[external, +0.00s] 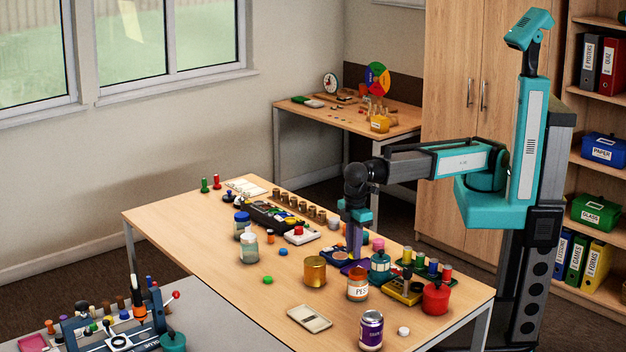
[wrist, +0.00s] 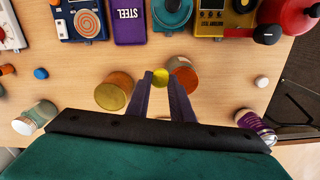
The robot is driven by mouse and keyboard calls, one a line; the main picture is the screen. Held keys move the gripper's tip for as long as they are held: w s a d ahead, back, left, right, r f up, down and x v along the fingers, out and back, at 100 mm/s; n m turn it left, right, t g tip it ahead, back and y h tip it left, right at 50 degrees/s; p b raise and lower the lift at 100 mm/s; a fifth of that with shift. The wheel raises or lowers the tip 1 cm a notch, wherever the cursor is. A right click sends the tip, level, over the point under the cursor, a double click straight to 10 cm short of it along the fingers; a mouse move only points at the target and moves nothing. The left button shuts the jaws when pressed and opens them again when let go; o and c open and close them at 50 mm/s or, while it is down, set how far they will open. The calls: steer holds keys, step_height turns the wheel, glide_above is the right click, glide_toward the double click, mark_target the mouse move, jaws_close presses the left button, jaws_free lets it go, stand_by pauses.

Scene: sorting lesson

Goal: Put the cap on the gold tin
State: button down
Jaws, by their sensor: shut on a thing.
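My gripper (wrist: 160,82) is shut on a small round yellow cap (wrist: 160,75), held between its purple fingertips. In the external view my gripper (external: 355,258) points down over the back part of the table, and the cap cannot be made out there. The gold tin (external: 315,272) stands upright on the table, in front of and to the left of my gripper. In the wrist view the gold tin (wrist: 111,95) is just left of the fingers, apart from them. Its top looks orange-brown, and no cap shows on it.
A labelled jar (external: 357,287) stands close to the fingers, on their right in the wrist view. A green cap (external: 267,280) lies left of the tin. The table's front left is clear.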

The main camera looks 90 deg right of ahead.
steer(key=d+r+p, duration=0.1)
steer(key=d, duration=1.1)
steer(key=shift+s+d+r, duration=0.15)
steer(key=shift+s+d, duration=0.05)
steer(key=shift+s, duration=0.2)
steer(key=p, duration=0.4)
glide_above(315, 261)
steer(key=shift+f, duration=0.75)
steer(key=shift+w+a, duration=0.1)
steer(key=shift+f, duration=0.1)
steer(key=shift+f+p, duration=0.65)
steer(key=shift+f, duration=1.05)
steer(key=shift+f, duration=0.15)
